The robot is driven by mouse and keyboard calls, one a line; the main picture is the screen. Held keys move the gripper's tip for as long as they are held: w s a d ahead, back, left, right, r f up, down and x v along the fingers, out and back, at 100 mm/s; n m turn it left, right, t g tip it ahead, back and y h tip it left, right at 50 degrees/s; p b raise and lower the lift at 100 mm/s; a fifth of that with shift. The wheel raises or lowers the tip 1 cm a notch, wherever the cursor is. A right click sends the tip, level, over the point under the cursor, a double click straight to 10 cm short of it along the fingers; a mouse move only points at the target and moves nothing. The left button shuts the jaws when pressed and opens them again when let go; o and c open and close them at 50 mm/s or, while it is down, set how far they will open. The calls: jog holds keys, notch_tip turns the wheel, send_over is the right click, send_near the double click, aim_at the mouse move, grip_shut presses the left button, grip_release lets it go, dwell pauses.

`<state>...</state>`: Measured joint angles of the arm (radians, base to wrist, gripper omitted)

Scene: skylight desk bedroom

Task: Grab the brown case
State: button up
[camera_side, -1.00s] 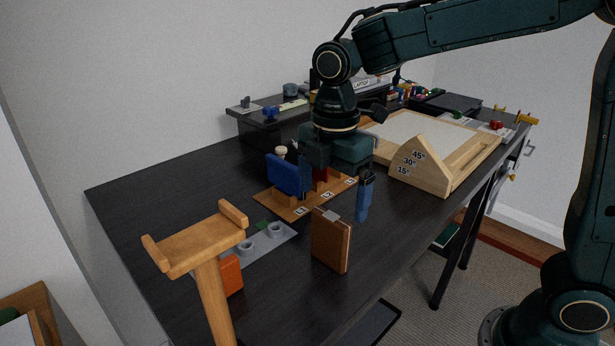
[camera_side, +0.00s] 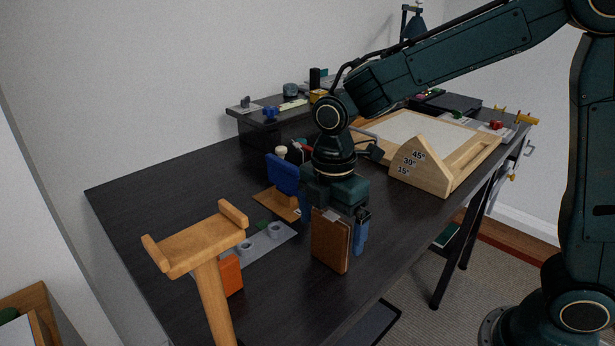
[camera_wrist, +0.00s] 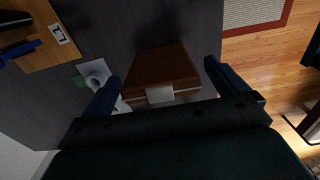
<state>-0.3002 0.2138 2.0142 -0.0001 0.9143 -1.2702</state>
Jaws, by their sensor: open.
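The brown case (camera_side: 330,243) stands upright on the dark desk near its front edge, with a pale clasp or label at its top. My gripper (camera_side: 333,225) is right behind and above it in the side view, its blue fingers spread to either side of the case. In the wrist view the brown case (camera_wrist: 162,70) lies between the two open fingers of my gripper (camera_wrist: 160,82), with a gap on each side. The jaws are open and not closed on it. How far down the fingers reach is partly hidden by the case.
A wooden board (camera_side: 272,203) with a blue item (camera_side: 283,176) lies behind left. A grey plate with pegs (camera_side: 262,243) and an orange block (camera_side: 231,275) are left. A wooden T-shaped stand (camera_side: 205,245) is front left. An angled wooden block (camera_side: 420,168) stands right.

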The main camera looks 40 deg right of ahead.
jog(key=shift+f, duration=0.25)
jog(key=shift+c, duration=0.2)
jog(key=c, duration=1.1)
jog(key=shift+o, duration=0.2)
jog(key=shift+r, duration=0.1)
notch_tip(320, 180, up, 20)
dwell(0.5)
